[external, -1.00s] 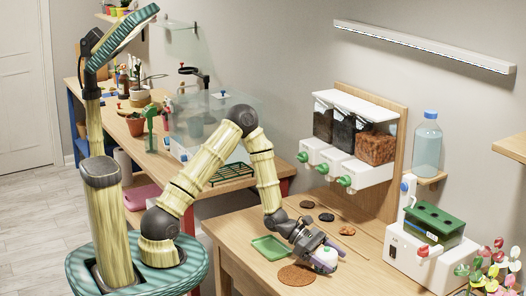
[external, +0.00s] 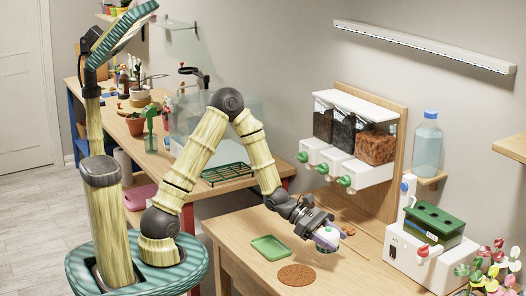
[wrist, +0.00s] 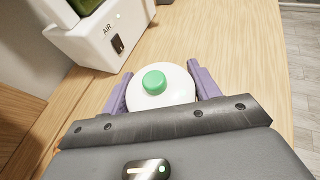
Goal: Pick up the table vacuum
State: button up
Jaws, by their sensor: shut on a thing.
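The table vacuum (wrist: 176,86) is a white round body with a green button on top, seen in the middle of the wrist view. My gripper (wrist: 160,95) is shut on it, with a purple finger on its left and right sides. In the external view my gripper (external: 325,231) holds the vacuum (external: 327,243) above the wooden table, to the upper right of a round brown mat (external: 296,275). The vacuum's underside is hidden in the wrist view.
A green tray (external: 271,247) lies left of the vacuum. The table's front is clear.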

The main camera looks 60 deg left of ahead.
aim_at(333, 232)
jog(key=shift+r, duration=1.55)
